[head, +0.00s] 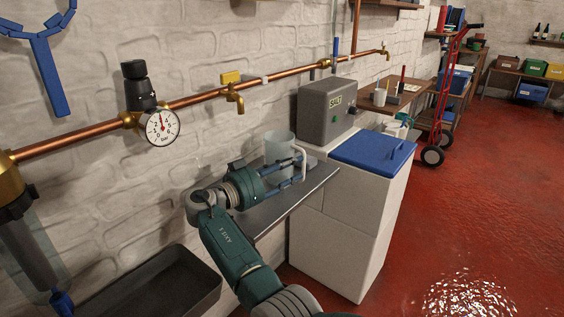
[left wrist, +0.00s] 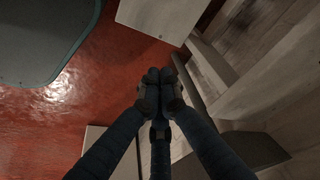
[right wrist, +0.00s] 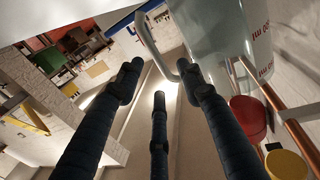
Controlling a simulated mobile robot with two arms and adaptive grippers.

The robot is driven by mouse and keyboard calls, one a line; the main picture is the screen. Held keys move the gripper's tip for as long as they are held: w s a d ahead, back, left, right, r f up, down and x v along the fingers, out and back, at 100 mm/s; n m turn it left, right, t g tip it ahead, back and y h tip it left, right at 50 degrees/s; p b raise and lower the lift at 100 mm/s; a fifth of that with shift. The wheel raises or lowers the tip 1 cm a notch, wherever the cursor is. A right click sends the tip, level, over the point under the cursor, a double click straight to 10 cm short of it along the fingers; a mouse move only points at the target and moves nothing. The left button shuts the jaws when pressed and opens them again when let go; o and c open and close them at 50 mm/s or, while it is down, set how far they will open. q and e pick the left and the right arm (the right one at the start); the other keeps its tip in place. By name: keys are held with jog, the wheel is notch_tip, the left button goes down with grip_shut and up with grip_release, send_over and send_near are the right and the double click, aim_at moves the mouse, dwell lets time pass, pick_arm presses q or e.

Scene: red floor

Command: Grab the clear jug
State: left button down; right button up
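The clear jug (head: 279,152) stands upright on a narrow grey shelf (head: 318,178) against the wall, its pale handle (head: 303,163) to the right. My right gripper (head: 294,172) is beside the jug, in front of it, with its fingers pointing at the handle. In the right wrist view the jug (right wrist: 215,35) fills the upper right. Its handle (right wrist: 146,38) curves down ahead of the spread fingers (right wrist: 160,88), close to the right-hand fingertip; I cannot tell whether they touch. My right gripper is open. My left gripper (left wrist: 160,82) has its fingertips together, with nothing visible between them.
A grey SALT box (head: 326,110) and a white cabinet with a blue lid (head: 372,150) stand right of the jug. A copper pipe with a brass tap (head: 233,96) and gauge (head: 161,127) runs above. A dark basin (head: 150,285) is at lower left. Red floor (head: 470,170) is open at right.

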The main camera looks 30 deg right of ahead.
aim_at(303, 162)
jog(key=d, duration=0.4)
jog(key=shift+w+d, duration=0.1)
jog(key=shift+w, duration=0.3)
jog(key=shift+c, duration=0.5)
grip_shut()
jog(key=shift+r, duration=0.1)
